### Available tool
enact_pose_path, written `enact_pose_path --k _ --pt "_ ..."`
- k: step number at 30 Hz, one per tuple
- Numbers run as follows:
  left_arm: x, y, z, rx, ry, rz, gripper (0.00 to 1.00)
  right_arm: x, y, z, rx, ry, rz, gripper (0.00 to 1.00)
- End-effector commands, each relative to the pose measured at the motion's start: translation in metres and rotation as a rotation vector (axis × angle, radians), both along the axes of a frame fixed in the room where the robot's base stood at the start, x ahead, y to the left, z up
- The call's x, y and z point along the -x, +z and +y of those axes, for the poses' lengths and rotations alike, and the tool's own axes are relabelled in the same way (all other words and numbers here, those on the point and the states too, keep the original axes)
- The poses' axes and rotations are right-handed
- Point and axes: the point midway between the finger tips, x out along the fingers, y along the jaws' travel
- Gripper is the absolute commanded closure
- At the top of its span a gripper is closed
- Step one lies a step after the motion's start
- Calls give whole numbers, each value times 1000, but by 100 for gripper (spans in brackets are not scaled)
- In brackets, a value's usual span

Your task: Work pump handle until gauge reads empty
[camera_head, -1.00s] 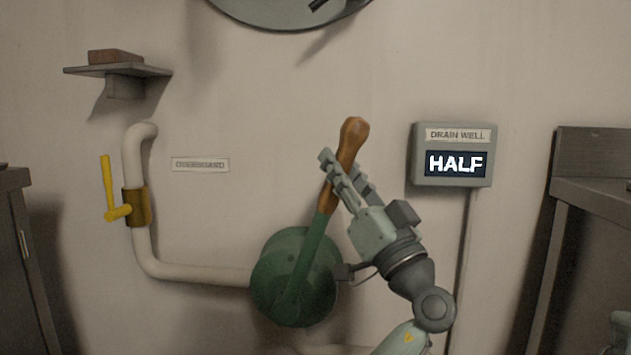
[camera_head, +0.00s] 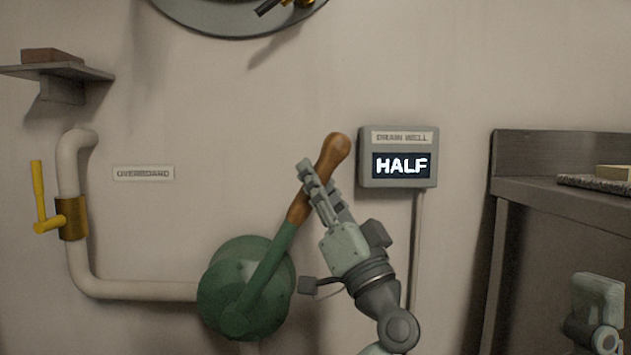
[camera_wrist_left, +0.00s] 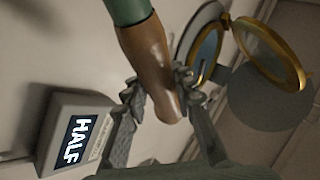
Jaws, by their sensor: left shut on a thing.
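The pump (camera_head: 222,285) is a green round housing low on the wall. Its green lever (camera_head: 268,268) leans up and right and ends in a brown wooden grip (camera_head: 333,153). My left gripper (camera_head: 312,190) is shut on the lower part of this grip, with the rounded end sticking out above the fingers. In the left wrist view the wooden grip (camera_wrist_left: 150,62) lies between the two fingers. The grey gauge box (camera_head: 398,157) on the wall, labelled DRAIN WELL, reads HALF. It also shows in the left wrist view (camera_wrist_left: 72,138).
A white pipe (camera_head: 130,290) with a yellow valve lever (camera_head: 38,195) runs left of the pump, near an OVERBOARD label (camera_head: 143,173). A wall shelf (camera_head: 60,72) holds a brown block. A metal counter (camera_head: 560,195) stands at right. A round porthole frame (camera_head: 235,22) is above.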

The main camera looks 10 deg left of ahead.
Motion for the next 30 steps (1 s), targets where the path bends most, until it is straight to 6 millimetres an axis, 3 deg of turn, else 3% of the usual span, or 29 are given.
enact_pose_path --k 2,3,8,20,30 --pt "-1 -6 -5 -9 -4 11 100 0 -1 0 0 0 0 53" --pt "-1 -6 -5 -9 -4 11 71 0 -1 0 0 0 0 53" --pt "-1 -5 -4 -7 -5 8 52 0 -1 0 0 -1 0 53" --pt "4 -8 -7 -4 -3 6 52 0 -1 0 1 1 0 53" --pt "41 -53 -41 -3 -6 9 52 0 -1 0 1 1 0 53"
